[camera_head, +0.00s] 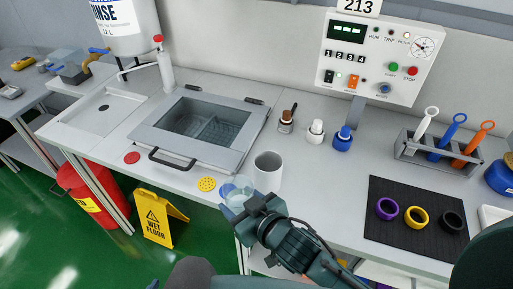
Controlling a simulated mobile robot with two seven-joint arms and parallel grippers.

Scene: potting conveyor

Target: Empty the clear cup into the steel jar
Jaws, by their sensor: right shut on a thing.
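The clear cup (240,187) is a small, pale, see-through vessel at the counter's front edge. My right gripper (238,204) is shut on it and holds it just left of and in front of the steel jar. Its lower part is hidden by the gripper, and I cannot make out its contents or its exact tilt. The steel jar (267,171) is a light grey, open-topped cylinder standing upright on the counter, apart from the cup. Of my left gripper, at most a small blue tip shows at the bottom edge, so its jaws cannot be judged.
A grey-framed basin (246,132) with a black handle lies behind and left of the jar. A yellow perforated disc (207,184) is left of the cup. Counter right of the jar is clear up to a black mat (405,188).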

